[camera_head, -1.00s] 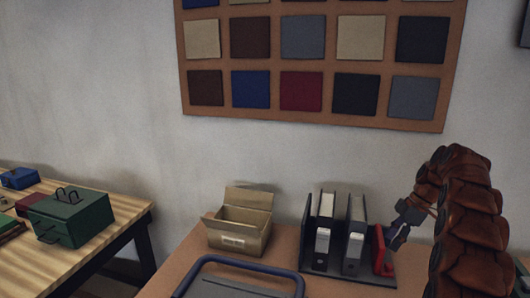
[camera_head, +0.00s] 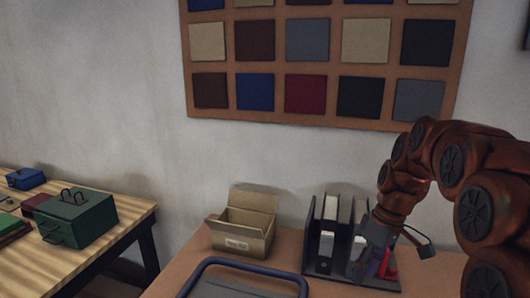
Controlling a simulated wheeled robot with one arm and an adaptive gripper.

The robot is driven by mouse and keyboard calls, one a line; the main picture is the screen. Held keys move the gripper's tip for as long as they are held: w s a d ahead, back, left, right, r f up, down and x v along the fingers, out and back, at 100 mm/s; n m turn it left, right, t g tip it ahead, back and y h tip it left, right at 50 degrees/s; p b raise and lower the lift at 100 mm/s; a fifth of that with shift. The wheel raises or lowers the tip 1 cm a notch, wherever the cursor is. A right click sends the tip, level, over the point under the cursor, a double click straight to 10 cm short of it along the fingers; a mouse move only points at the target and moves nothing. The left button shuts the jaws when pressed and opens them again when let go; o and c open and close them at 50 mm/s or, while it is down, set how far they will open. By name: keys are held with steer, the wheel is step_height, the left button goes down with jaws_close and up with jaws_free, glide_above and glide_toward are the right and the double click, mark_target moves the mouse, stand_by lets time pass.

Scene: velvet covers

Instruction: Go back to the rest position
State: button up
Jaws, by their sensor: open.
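My brown arm (camera_head: 455,165) reaches in from the right edge. My gripper (camera_head: 372,268) points down at the right part of the dark file holder (camera_head: 312,262) and covers some of it. Its jaws look open, but the fingertips are small and dark. A red object (camera_head: 391,268) at the right end of the holder is partly hidden behind the gripper. I cannot tell whether the gripper touches it. Grey binders with white labels (camera_head: 326,243) stand upright in the holder.
An open cardboard box (camera_head: 242,228) stands left of the holder on the brown desk (camera_head: 190,275). A blue-rimmed tray (camera_head: 240,264) lies in front. A wooden table (camera_head: 25,265) at left carries a green box (camera_head: 85,220) and a blue box (camera_head: 25,178). A swatch board (camera_head: 300,108) hangs on the wall.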

steer(key=s+a+f+m+h, duration=0.1)
steer(key=s+a+f+m, duration=0.1)
steer(key=s, duration=1.2)
steer(key=s+a+f+m+h, duration=0.2)
steer(key=s+f+m, duration=0.2)
steer(key=s, duration=0.9)
steer(key=shift+s+m, duration=0.35)
steer(key=shift+m, duration=0.45)
